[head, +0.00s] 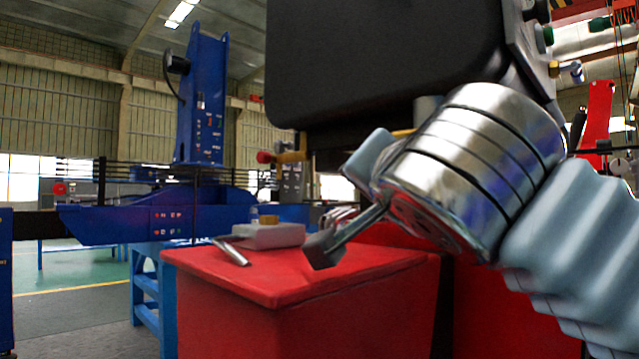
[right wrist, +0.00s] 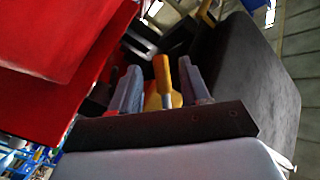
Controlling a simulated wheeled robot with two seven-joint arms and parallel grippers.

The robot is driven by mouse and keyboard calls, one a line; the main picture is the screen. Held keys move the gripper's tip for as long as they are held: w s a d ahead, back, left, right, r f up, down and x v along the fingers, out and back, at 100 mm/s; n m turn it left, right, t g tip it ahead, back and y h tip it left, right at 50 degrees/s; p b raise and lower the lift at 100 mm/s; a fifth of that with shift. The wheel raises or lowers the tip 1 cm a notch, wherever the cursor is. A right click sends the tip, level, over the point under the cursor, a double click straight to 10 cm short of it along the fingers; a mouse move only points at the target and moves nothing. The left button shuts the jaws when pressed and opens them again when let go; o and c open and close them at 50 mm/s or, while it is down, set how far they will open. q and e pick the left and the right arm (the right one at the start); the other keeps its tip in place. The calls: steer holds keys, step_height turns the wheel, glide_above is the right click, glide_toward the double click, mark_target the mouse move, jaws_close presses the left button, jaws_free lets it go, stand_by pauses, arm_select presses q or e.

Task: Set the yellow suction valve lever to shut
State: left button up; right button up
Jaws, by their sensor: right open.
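The yellow lever (right wrist: 163,72) shows in the right wrist view, standing between the two grey fingers of my right gripper (right wrist: 160,80). Its yellow-orange grip is upright in that picture, with a pale stem and a yellow part below. I see a gap on each side of it. In the head view my right gripper (head: 345,205) is open in front of the dark machine, above the red cabinet. A small yellow piece (head: 403,132) shows just behind it; I cannot tell whether it is the lever. The lever's open or shut setting cannot be read. My left gripper is not in view.
The red cabinet (head: 300,285) carries a grey box (head: 268,236) and a metal tool (head: 232,252). A large dark housing (head: 385,60) hangs close above my right gripper. A yellow fitting with a red knob (head: 265,157) sticks out left. A blue crane stand (head: 203,100) stands behind.

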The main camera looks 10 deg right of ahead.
steer(key=shift+w+d+p, duration=0.15)
steer(key=shift+w+p, duration=0.2)
steer(key=shift+w, duration=2)
steer(key=shift+c, duration=0.4)
jaws_close()
